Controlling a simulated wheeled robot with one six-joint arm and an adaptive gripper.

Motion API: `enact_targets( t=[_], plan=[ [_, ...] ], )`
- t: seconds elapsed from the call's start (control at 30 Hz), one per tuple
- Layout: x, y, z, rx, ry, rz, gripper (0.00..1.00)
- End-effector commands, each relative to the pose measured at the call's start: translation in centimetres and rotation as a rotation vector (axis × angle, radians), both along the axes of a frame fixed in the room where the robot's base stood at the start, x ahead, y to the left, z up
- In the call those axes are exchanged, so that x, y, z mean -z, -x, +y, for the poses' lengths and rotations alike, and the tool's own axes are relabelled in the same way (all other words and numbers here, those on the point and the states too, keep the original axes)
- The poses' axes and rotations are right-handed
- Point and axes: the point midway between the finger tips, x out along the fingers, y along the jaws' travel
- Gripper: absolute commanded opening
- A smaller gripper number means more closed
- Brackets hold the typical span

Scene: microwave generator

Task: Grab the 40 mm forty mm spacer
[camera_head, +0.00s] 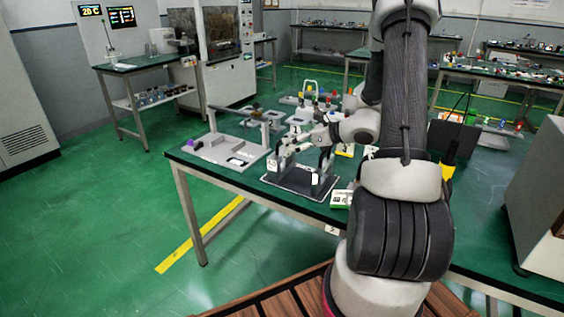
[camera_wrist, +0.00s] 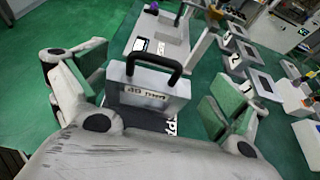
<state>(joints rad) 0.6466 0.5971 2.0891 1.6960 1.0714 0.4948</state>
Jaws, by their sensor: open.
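The 40 mm spacer (camera_wrist: 150,92) is a grey block with a black arched handle on top and a "40 mm" label on its face. In the wrist view it stands between the two spread fingers of my gripper (camera_wrist: 152,84), with a visible space on each side. My gripper is open and holds nothing. In the head view my gripper (camera_head: 298,143) is over the front of the green table, above a dark rack (camera_head: 300,186) with grey labelled blocks. I cannot tell there which block is the 40 mm one.
A grey fixture plate (camera_head: 222,150) lies left of the rack on the green table (camera_head: 240,176). Several small parts and trays stand behind it. A green-and-white box (camera_head: 341,198) sits right of the rack, near the table's front edge. Open green floor lies to the left.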

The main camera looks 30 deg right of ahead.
Motion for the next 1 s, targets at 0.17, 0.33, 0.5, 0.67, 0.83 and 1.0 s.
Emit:
enact_targets(
  t=[0.17, 0.33, 0.5, 0.67, 0.83, 1.0],
  plan=[
    [0.6, -1.3, 1.1, -0.004, 0.002, 0.000, 0.97],
    [1.6, -3.3, 2.8, -0.005, 0.002, 0.000, 0.97],
    [2.0, -4.2, 3.3, -0.002, 0.003, 0.000, 0.97],
    [2.0, -4.1, 3.3, -0.002, 0.003, 0.000, 0.93],
    [2.0, -4.1, 3.3, -0.003, 0.003, -0.001, 0.62],
    [2.0, -4.1, 3.3, -0.003, 0.003, -0.001, 0.31]
  ],
)
